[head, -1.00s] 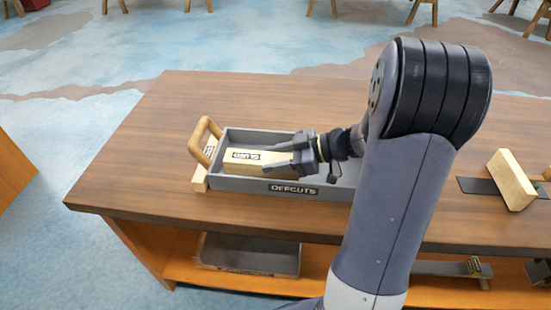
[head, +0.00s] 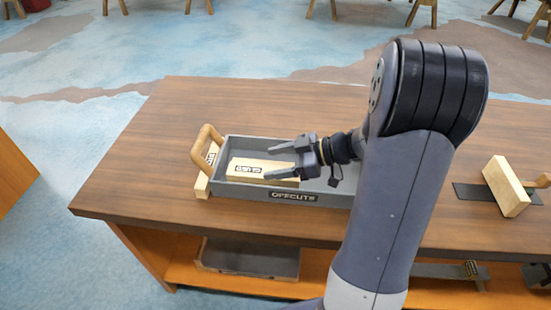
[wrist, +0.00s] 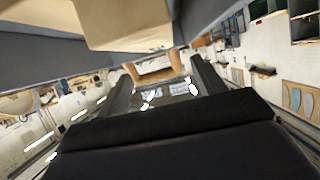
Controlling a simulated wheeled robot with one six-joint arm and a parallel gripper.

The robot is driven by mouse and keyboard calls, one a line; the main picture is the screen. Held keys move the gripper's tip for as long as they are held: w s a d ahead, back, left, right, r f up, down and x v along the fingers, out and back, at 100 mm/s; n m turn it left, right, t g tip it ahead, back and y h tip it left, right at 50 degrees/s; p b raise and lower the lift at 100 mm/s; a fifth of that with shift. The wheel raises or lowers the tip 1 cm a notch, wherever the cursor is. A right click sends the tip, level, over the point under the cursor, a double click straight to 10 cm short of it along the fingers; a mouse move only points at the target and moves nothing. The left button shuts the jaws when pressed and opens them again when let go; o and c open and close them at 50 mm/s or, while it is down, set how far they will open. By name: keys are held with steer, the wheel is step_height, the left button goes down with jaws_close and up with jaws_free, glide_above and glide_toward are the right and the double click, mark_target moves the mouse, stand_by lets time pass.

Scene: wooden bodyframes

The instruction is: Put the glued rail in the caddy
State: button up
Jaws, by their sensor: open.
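The pale wooden rail (head: 236,176), marked GLUED, lies inside the grey tray labelled OFFCUTS (head: 335,200). My gripper (head: 269,161) is open and points left, over the right part of the rail; I cannot tell whether a finger touches it. In the wrist view a pale wood block (wrist: 120,22), apparently the rail, shows at the top, beyond my two spread fingers (wrist: 160,78) and not between them.
The brown bench top (head: 130,190) is clear left of and behind the tray. My arm hides the tray's right end. An upright wooden block (head: 507,186) stands on a dark strip at the right. A grey bin (head: 250,260) sits on the shelf below.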

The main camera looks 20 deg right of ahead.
steer(key=v, duration=0.7)
steer(key=shift+b, duration=0.3)
